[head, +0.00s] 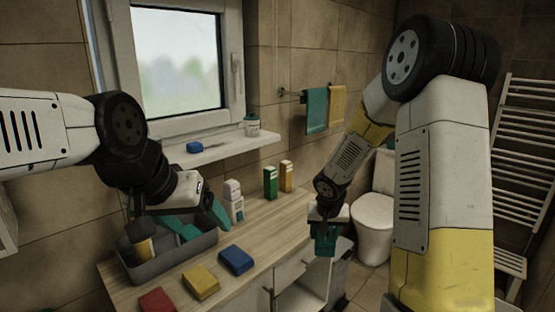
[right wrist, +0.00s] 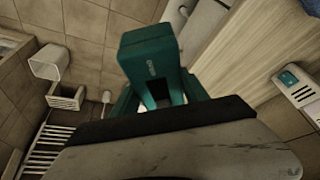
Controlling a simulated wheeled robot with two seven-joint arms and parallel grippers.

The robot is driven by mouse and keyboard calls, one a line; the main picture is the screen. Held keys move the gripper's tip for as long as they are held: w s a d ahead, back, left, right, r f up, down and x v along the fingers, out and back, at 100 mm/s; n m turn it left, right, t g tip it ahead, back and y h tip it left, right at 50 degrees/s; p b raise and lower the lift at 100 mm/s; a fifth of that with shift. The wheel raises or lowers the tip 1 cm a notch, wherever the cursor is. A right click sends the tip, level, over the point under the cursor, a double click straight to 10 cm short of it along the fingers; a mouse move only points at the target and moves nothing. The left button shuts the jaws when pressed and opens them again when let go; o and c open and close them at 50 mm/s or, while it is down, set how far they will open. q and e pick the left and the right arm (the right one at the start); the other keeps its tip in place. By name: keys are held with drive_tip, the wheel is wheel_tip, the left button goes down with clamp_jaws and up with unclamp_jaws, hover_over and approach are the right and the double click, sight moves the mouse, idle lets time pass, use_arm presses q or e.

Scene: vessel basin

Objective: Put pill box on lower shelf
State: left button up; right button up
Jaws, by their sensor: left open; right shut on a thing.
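My right gripper (head: 326,226) is shut on a teal box (head: 325,243), which I take to be the pill box. It is held in the air beyond the counter's right end, in front of the toilet. In the right wrist view the box (right wrist: 149,56) shows white lettering and sits between the teal fingers (right wrist: 158,98). An open white compartment (head: 300,296) under the counter is partly visible, below and left of the box; its inside is mostly hidden. My left gripper (head: 200,222) is open, with teal fingers over the grey basket.
The wooden counter (head: 270,228) holds a grey basket (head: 175,262), red (head: 158,300), yellow (head: 201,281) and blue (head: 236,260) blocks, a white bottle (head: 234,205), and upright green (head: 270,182) and orange (head: 286,176) boxes. A toilet (head: 372,217) stands behind my right gripper.

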sight(328, 256)
drive_tip(key=shift+s+d+r+n+y, duration=0.2)
drive_tip(key=shift+s+d+n+y, duration=0.1)
drive_tip(key=shift+s+d+n, duration=0.25)
drive_tip(key=shift+s+a+f+n, duration=0.15)
drive_tip(key=shift+s+n, duration=0.1)
drive_tip(key=shift+s, duration=0.1)
drive_tip(key=s+f, duration=0.2)
drive_tip(key=f, duration=0.1)
drive_tip(key=s+f, duration=0.1)
drive_tip(key=shift+s+a+f, duration=0.2)
drive_tip(key=shift+s+f, duration=0.1)
drive_tip(key=shift+f, duration=0.1)
drive_tip(key=shift+s+d+f, duration=0.25)
drive_tip(key=shift+s+f, duration=0.1)
drive_tip(key=shift+s, duration=0.05)
